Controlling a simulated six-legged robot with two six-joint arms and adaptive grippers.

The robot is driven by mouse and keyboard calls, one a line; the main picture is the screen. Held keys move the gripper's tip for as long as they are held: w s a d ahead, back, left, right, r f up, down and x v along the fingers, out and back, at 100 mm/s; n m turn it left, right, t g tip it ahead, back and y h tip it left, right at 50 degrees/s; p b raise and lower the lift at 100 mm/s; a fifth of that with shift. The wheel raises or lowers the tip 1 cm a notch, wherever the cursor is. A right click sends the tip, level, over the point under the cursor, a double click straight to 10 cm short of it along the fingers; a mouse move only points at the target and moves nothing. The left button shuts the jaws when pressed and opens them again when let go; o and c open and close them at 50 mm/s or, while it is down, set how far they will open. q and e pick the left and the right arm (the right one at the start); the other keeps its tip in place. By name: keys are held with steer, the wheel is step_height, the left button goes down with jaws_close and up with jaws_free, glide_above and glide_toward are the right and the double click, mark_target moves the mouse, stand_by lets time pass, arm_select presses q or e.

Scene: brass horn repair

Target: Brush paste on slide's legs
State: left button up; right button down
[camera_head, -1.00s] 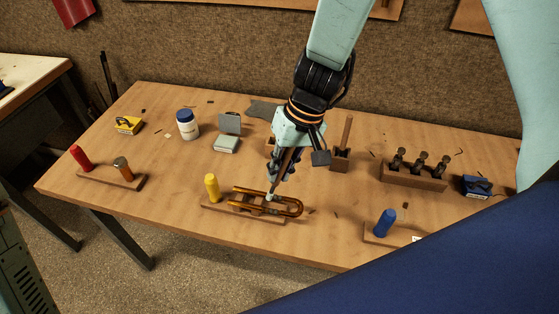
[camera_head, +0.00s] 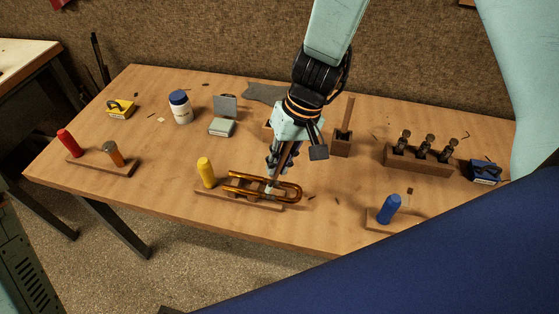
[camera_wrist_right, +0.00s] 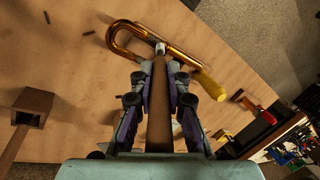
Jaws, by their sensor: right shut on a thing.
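The brass slide (camera_head: 291,193) is a U-shaped tube lying on a wooden stand (camera_head: 238,202) beside an upright yellow peg (camera_head: 206,172). Its curved end points right in the head view, and the slide also shows at the top of the right wrist view (camera_wrist_right: 121,39). My right gripper (camera_head: 279,160) is above the slide, shut on the wooden handle of a brush (camera_wrist_right: 158,105). The brush's pale tip is down at the slide's legs; whether it touches them I cannot tell. Paste is not discernible on the legs. My left gripper is not in view.
A white jar with a blue lid (camera_head: 180,107) and an open small tin (camera_head: 221,127) stand behind left. A wooden holder (camera_head: 342,145) stands right of my gripper. Stands with red (camera_head: 68,142) and blue (camera_head: 389,209) pegs flank the slide. A valve rack (camera_head: 418,160) is at right.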

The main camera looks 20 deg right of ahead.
steer(key=shift+s+a+r, duration=0.2)
steer(key=shift+s+a, duration=0.05)
steer(key=shift+s, duration=0.15)
steer(key=shift+w+d+f, duration=0.25)
steer(key=shift+w+f, duration=0.1)
steer(key=shift+w, duration=0.05)
steer(key=shift+s+a+b, duration=0.2)
steer(key=shift+s+b, duration=0.15)
steer(key=shift+w+d+f, duration=0.15)
steer(key=shift+w+f, duration=0.15)
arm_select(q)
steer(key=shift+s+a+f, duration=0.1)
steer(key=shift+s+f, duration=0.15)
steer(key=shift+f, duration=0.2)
arm_select(e)
steer(key=shift+s+r, duration=0.15)
steer(key=shift+s, duration=0.1)
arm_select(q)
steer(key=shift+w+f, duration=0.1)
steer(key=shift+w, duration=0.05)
arm_select(e)
steer(key=shift+w, duration=0.2)
steer(key=shift+s, duration=0.15)
arm_select(q)
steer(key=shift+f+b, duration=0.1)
steer(key=shift+b, duration=0.25)
